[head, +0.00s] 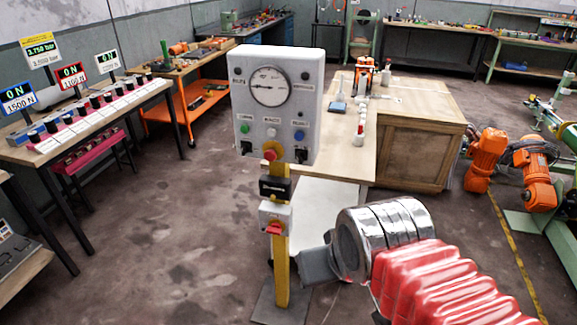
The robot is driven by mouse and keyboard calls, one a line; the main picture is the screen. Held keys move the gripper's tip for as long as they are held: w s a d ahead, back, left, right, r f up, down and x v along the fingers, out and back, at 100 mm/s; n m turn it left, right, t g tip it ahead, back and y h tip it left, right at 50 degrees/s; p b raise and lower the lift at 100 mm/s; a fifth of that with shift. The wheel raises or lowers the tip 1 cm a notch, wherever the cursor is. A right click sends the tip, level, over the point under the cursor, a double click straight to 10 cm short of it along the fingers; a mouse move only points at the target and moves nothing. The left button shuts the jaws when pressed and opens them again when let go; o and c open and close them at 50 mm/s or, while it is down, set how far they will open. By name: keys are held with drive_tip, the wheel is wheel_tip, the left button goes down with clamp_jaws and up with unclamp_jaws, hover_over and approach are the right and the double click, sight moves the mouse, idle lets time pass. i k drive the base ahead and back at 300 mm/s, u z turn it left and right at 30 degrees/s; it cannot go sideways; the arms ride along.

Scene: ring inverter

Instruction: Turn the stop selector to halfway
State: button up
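A grey control box (279,125) with a round dial gauge and several coloured buttons stands on a yellow post (282,270). A red knob (270,151) on a yellow base sits at its lower edge, between two dark switches. A smaller light box (275,217) with a red part (273,229) is lower on the post. I cannot tell for sure which red control is the stop selector, nor how it is turned. My gripper (318,266) appears as a grey block to the right of the post, below the control box. Its fingers are not clear, and no contact with a control is visible.
Orange motors (487,150) are on the right. Floor left of the post is clear.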

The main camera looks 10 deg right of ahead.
sight(301, 155)
drive_tip(key=u, duration=0.25)
drive_tip(key=k, duration=1.5)
drive_tip(key=u, duration=0.95)
drive_tip(key=i, duration=1)
drive_tip(key=u, duration=0.05)
